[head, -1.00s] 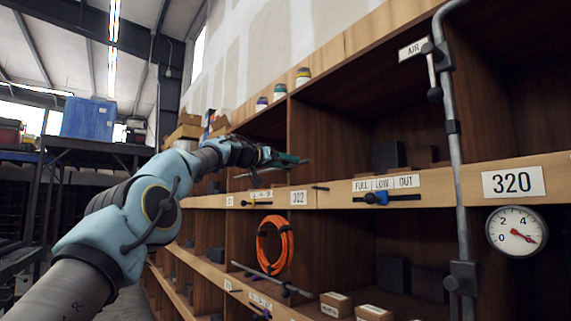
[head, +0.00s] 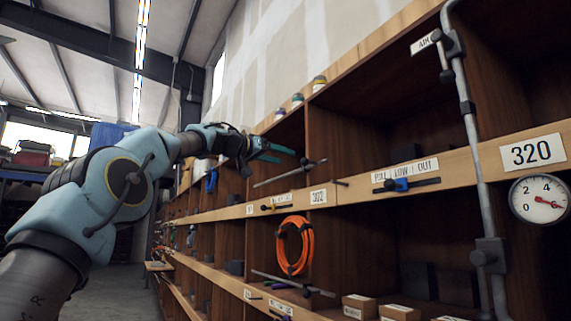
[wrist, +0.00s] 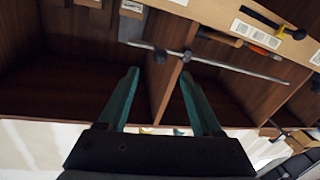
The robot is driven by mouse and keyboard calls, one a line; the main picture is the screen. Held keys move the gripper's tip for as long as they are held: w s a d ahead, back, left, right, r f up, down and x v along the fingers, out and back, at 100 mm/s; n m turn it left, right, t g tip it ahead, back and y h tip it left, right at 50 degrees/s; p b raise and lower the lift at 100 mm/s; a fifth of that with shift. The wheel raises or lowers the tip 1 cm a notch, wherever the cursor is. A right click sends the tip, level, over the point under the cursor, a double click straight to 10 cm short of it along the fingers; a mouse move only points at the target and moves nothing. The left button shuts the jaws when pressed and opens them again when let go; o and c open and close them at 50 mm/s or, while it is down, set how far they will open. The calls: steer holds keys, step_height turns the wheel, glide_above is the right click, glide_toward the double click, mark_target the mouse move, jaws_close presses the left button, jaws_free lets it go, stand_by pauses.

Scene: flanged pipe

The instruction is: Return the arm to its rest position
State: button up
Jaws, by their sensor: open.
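My arm (head: 120,190) reaches from the lower left toward the wooden shelf unit. My gripper (head: 282,154) is in front of an upper compartment, near the shelf divider. In the wrist view its two teal fingers (wrist: 160,100) stand apart with nothing between them. A thin metal rod with a dark clamp (wrist: 187,55) lies beyond the fingertips in the wrist view. In the head view this rod (head: 290,172) is just below and right of the gripper, apart from it.
A vertical pipe (head: 478,180) with a pressure gauge (head: 540,198) stands at the right. An orange hose coil (head: 295,245) hangs in a lower compartment. The aisle floor (head: 125,275) at the left looks clear.

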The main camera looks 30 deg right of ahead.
stand_by(0.5)
steer(key=w+a+f+n+t+y+p, duration=0.1)
steer(key=w+a+f+n+y, duration=0.15)
steer(key=f, duration=0.65)
steer(key=w+a+f+n+t+y, duration=0.1)
steer(key=w+a+f+y, duration=0.2)
steer(key=f, duration=0.5)
steer(key=a+f+n+y, duration=0.4)
steer(key=a+f+y, duration=0.2)
steer(key=a+f, duration=1.15)
steer(key=s+a+f+n+y+p, duration=0.1)
steer(key=s+a+f+y, duration=0.1)
steer(key=s+a+f, duration=0.4)
steer(key=s+a+f+n+y+p, duration=0.1)
steer(key=a+f+n+y, duration=0.1)
steer(key=a+f, duration=0.8)
steer(key=s+a+f+n+g+y, duration=0.1)
steer(key=s+a+f, duration=0.2)
steer(key=s+a, duration=0.3)
steer(key=s+a+f+n+g+y, duration=0.1)
steer(key=s+a+f+g, duration=0.1)
steer(key=s+a+f, duration=0.2)
steer(key=s+a, duration=0.3)
steer(key=s, duration=0.2)
steer(key=shift+s+a, duration=0.2)
steer(key=shift+s, duration=0.15)
